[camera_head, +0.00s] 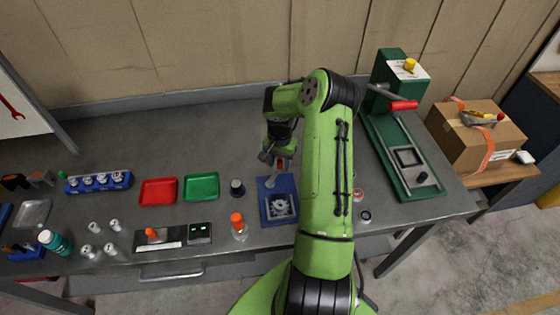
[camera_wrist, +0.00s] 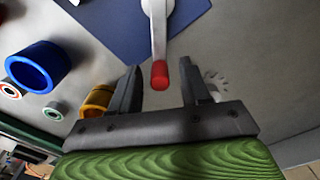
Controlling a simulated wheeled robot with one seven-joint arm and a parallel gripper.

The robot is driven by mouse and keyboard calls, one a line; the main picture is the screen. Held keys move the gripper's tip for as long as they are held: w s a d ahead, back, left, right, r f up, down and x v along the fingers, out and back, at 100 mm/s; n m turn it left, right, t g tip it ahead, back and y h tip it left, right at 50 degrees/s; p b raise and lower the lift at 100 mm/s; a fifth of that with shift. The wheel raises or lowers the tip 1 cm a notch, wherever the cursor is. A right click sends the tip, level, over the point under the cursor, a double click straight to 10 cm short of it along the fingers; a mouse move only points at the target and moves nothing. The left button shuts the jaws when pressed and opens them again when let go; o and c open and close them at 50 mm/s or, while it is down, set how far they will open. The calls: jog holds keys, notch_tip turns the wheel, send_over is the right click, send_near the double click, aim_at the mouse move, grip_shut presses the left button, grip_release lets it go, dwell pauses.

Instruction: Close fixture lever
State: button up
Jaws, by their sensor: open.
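The fixture has a blue base plate (camera_head: 267,216) on the bench, left of my arm, with a grey square part on it. Its lever (camera_wrist: 159,30) is a light grey bar with a red tip (camera_wrist: 160,75). In the wrist view the lever comes down from the top, and its red tip lies in the gap between my fingers. My gripper (camera_wrist: 160,70) is open, one finger on each side of the tip, with visible gaps. In the head view my gripper (camera_head: 272,157) is at the far end of the blue plate, partly covering the lever. Whether the lever touches a finger is unclear.
A red tray (camera_head: 158,191) and a green tray (camera_head: 201,186) lie left of the fixture. An orange-topped bottle (camera_head: 238,226) and a dark cap (camera_head: 237,187) stand close to it. A green press (camera_head: 410,165) with a red-gripped handle stands right of my arm.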

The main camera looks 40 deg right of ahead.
jog(key=shift+c, duration=0.5)
grip_shut()
jog(key=shift+w, duration=0.1)
jog(key=shift+w+a+n+b, duration=0.15)
jog(key=shift+w+n+b, duration=0.2)
jog(key=shift+n+b, duration=0.3)
jog(key=shift+a+n, duration=0.1)
jog(key=shift+n, duration=0.25)
